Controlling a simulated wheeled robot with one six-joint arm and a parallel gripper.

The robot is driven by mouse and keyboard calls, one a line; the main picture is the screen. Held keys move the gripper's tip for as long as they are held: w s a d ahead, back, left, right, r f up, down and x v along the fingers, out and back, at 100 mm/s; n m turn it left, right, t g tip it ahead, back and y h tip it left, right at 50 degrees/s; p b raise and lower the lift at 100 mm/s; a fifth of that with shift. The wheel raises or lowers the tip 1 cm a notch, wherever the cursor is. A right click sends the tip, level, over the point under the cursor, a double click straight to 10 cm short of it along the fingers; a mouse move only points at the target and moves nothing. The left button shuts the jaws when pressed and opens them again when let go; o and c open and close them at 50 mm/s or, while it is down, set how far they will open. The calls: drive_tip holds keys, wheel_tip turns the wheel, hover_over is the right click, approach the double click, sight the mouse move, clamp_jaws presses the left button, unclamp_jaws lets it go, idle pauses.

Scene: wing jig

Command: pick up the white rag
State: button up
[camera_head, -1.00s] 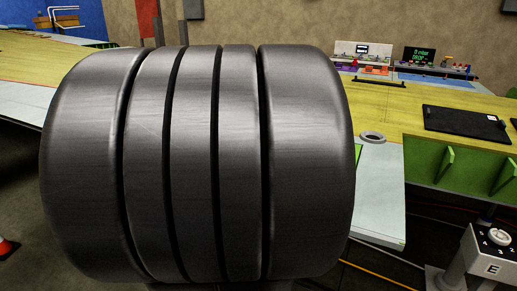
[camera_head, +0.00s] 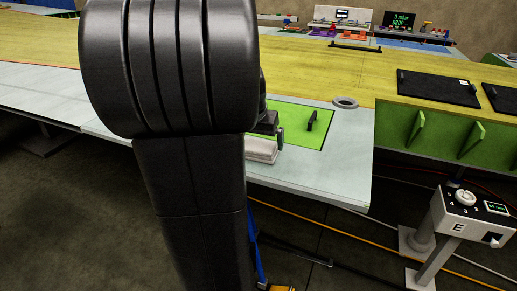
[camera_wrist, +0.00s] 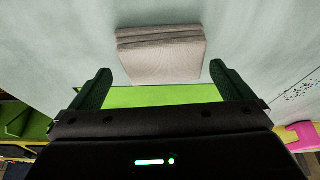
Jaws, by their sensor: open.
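The white rag (camera_head: 262,150) is a folded, light grey-white pad on the pale table, partly hidden behind my arm in the head view. The wrist view shows it whole, a layered stack (camera_wrist: 160,55) ahead of my gripper. My gripper (camera_wrist: 160,68) is open, with one dark green finger to each side of the rag's near part in that picture. No contact shows, and how high the fingers are above the rag is hard to tell. In the head view only part of my gripper shows, beside my arm.
A bright green mat (camera_head: 293,116) lies beside the rag, with a small black upright piece (camera_head: 312,121) on it. A grey ring (camera_head: 345,102) and black panels (camera_head: 438,87) lie farther right. A control box (camera_head: 470,212) stands at the right. The table's front edge is close to the rag.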

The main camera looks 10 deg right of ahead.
sight(260, 145)
drive_tip(key=x, duration=0.3)
drive_tip(key=shift+w+f, duration=0.1)
drive_tip(key=shift+f, duration=0.05)
drive_tip(key=shift+c, duration=0.2)
drive_tip(key=c, duration=0.7)
drive_tip(key=shift+o, duration=0.2)
wheel_tip(260, 145, up, 10)
drive_tip(key=shift+r, duration=0.1)
